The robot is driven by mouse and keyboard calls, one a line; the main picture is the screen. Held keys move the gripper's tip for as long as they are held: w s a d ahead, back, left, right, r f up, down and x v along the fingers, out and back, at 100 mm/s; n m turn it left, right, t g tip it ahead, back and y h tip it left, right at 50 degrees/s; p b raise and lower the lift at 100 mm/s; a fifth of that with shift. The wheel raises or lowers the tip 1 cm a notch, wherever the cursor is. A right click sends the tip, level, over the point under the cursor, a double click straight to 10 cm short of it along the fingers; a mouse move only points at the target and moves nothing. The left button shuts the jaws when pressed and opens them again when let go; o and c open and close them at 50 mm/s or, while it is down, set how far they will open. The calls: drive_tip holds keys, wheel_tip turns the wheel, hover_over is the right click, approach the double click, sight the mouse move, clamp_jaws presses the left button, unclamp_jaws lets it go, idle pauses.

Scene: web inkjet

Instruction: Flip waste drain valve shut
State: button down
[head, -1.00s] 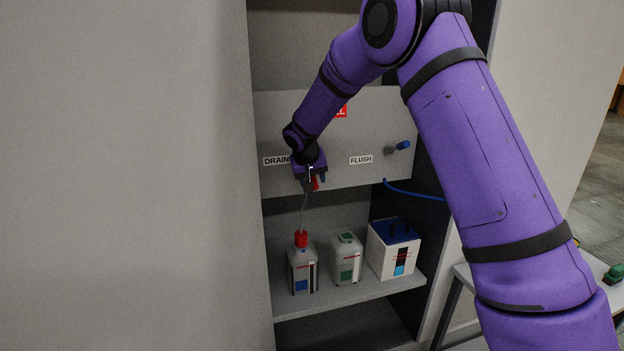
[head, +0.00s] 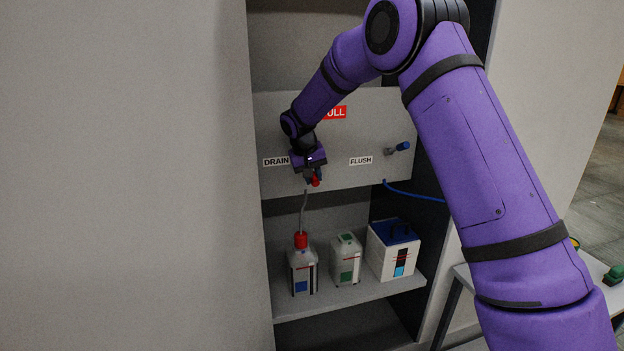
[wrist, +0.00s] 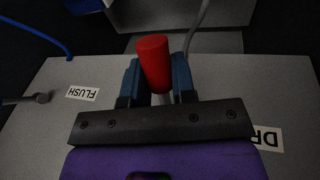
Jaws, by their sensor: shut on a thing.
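The red drain valve handle (head: 316,181) shows just below my gripper, beside the DRAIN label (head: 276,161) on the grey panel. In the wrist view the red handle (wrist: 153,62) stands between the two blue fingers of my gripper (wrist: 156,80), which is shut on it. In the head view my gripper (head: 313,177) is at the panel, right of the DRAIN label. The valve body behind the handle is mostly hidden by my gripper.
A second valve with a blue handle (head: 402,146) is by the FLUSH label (head: 360,160). A grey hose (head: 303,212) runs down to a red-capped bottle (head: 302,270). A green-marked bottle (head: 346,260) and a blue-lidded box (head: 393,250) share the shelf (head: 350,294).

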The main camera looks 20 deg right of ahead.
drive_tip(key=shift+s+r+g, duration=0.15)
drive_tip(key=shift+r+g, duration=0.95)
drive_tip(key=shift+g, duration=0.5)
drive_tip(key=c, duration=0.9)
unclamp_jaws()
drive_tip(key=shift+c, duration=0.2)
drive_tip(key=shift+r, duration=0.15)
drive_tip(key=v, duration=1)
drive_tip(key=shift+r, duration=0.2)
drive_tip(key=shift+a, duration=0.1)
drive_tip(key=shift+c, duration=0.2)
